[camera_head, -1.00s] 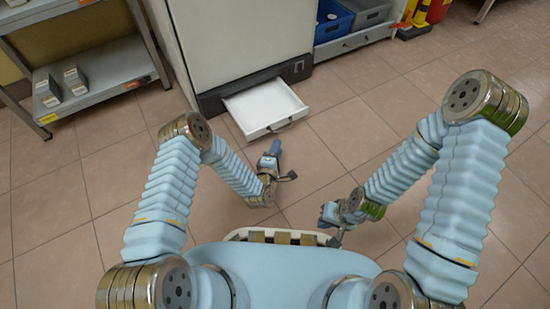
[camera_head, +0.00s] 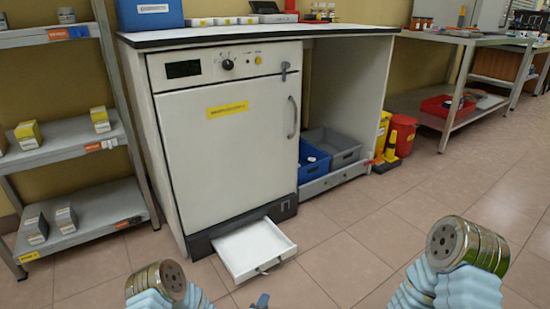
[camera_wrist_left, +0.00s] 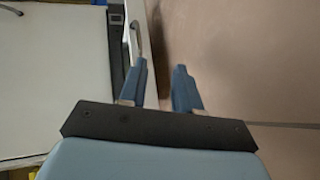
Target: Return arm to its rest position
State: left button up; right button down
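My left gripper (camera_wrist_left: 160,68) shows in the left wrist view with its two blue fingers apart and nothing between them. In the head view only a blue tip of it (camera_head: 262,300) shows at the bottom edge, in front of the open white drawer (camera_head: 255,250). Part of that drawer's white edge and handle also show at the top of the left wrist view (camera_wrist_left: 135,35), beyond the left finger. My right arm's elbow shows at the lower right of the head view; its gripper is out of frame.
A white oven-like cabinet (camera_head: 228,140) stands above the drawer, with a worktop. Grey shelves (camera_head: 90,220) stand at left. Blue (camera_head: 312,158) and grey bins (camera_head: 345,150), a red bin (camera_head: 402,135) and a metal table (camera_head: 455,100) are at right. The tiled floor in front is clear.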

pick_arm(q)
jog(key=s+a+m+g, duration=0.1)
jog(key=s+m+g, duration=0.1)
jog(key=s, duration=0.1)
jog(key=s+a+m+g, duration=0.1)
jog(key=s+m+g, duration=0.1)
jog(key=s, duration=0.1)
jog(key=s+a+m+g, duration=0.1)
jog(key=s+m+g, duration=0.1)
jog(key=s, duration=0.1)
jog(key=shift+s+a+f, duration=0.1)
jog(key=shift+a+f, duration=0.15)
jog(key=shift+a, duration=0.15)
jog(key=s+a+r+m+g, duration=0.1)
jog(key=s+a+m+g, duration=0.15)
jog(key=s, duration=0.45)
jog(key=s+a+r+m+g, duration=0.1)
jog(key=s+r+m+g, duration=0.15)
jog(key=s, duration=0.45)
jog(key=s+r+m+g+p, duration=0.1)
jog(key=s+r+p, duration=0.2)
jog(key=r+p, duration=1.4)
jog(key=shift+m+g+p, duration=0.3)
jog(key=shift+g+p, duration=0.1)
jog(key=shift+a, duration=0.1)
